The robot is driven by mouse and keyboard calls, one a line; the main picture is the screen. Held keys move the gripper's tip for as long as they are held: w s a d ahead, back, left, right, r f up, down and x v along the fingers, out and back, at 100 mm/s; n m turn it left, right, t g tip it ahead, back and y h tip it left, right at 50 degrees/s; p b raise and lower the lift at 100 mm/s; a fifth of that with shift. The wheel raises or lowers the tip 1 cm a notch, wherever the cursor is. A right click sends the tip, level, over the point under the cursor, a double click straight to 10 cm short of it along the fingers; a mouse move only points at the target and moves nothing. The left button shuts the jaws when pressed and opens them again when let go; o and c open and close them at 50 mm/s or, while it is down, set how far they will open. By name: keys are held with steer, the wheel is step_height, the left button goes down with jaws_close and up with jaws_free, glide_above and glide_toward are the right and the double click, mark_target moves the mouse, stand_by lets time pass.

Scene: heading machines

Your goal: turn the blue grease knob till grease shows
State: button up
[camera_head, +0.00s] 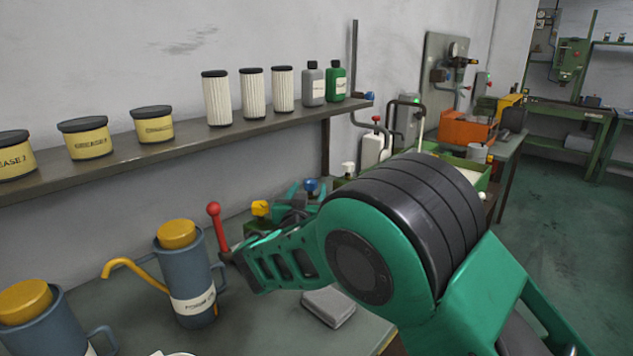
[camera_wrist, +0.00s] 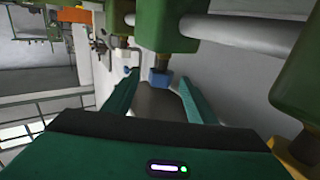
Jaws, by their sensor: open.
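The blue grease knob (camera_wrist: 160,77) shows in the wrist view under a green block, between the tips of my gripper's two green fingers. My gripper (camera_wrist: 156,86) is open, with a finger on each side of the knob and visible room between them. I cannot tell whether either finger touches it. In the head view a blue knob (camera_head: 311,185) stands on the green machine beside a yellow knob (camera_head: 261,208). My arm covers much of that machine. No grease is visible.
A red-balled lever (camera_head: 214,209) stands left of the machine. Blue-grey jugs (camera_head: 186,270) and a grey block (camera_head: 328,306) sit on the bench. A shelf (camera_head: 235,134) with tins, filters and bottles runs behind. In the wrist view a pale rod (camera_wrist: 245,30) crosses the upper right.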

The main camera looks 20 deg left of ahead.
steer(key=x, duration=0.8)
steer(key=shift+w, duration=0.25)
steer(key=shift+a, duration=0.1)
steer(key=c, duration=1.1)
